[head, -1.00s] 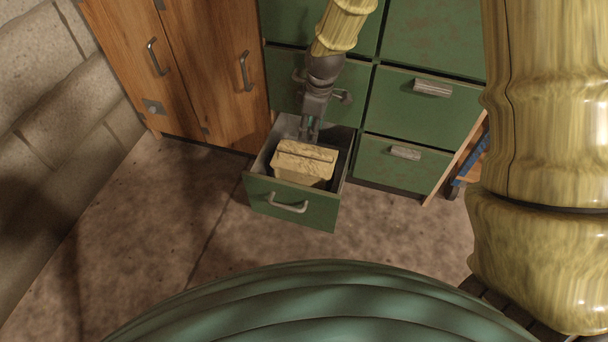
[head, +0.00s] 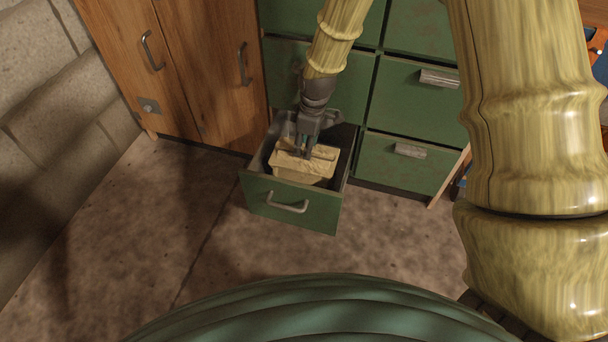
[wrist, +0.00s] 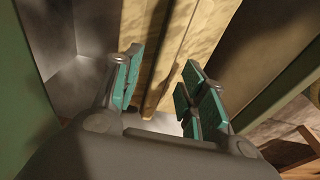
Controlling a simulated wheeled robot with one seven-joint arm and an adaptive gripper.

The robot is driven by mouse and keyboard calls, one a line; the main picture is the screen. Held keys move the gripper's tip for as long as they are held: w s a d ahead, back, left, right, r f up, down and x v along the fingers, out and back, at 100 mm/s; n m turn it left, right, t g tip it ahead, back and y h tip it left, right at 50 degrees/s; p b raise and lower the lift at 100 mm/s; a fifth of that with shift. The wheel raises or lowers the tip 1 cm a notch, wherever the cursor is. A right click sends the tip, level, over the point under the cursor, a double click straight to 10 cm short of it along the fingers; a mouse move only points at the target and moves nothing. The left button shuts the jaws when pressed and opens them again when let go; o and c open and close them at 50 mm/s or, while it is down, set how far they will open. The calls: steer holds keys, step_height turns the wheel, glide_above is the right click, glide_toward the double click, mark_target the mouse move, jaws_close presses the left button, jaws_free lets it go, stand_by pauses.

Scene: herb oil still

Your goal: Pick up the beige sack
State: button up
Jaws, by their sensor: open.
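The beige sack (head: 304,168) sits in the open bottom drawer (head: 262,197) of the green cabinet, with a folded ridge along its top. My gripper (head: 308,152) is directly above the sack, pointing down, with its fingertips at the ridge. In the wrist view the sack (wrist: 180,50) shows between and beyond the fingers, its ridge running between the teal pads of my gripper (wrist: 158,90). The fingers are apart. I cannot tell whether either pad touches the sack.
Drawer walls stand close around the sack and gripper. A wooden cupboard (head: 185,70) is to the left, and closed green drawers (head: 405,165) are to the right. The floor (head: 170,220) in front of the drawer is clear.

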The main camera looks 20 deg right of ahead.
steer(key=shift+f, duration=0.7)
steer(key=shift+r, duration=0.1)
jaws_close()
steer(key=shift+r, duration=0.1)
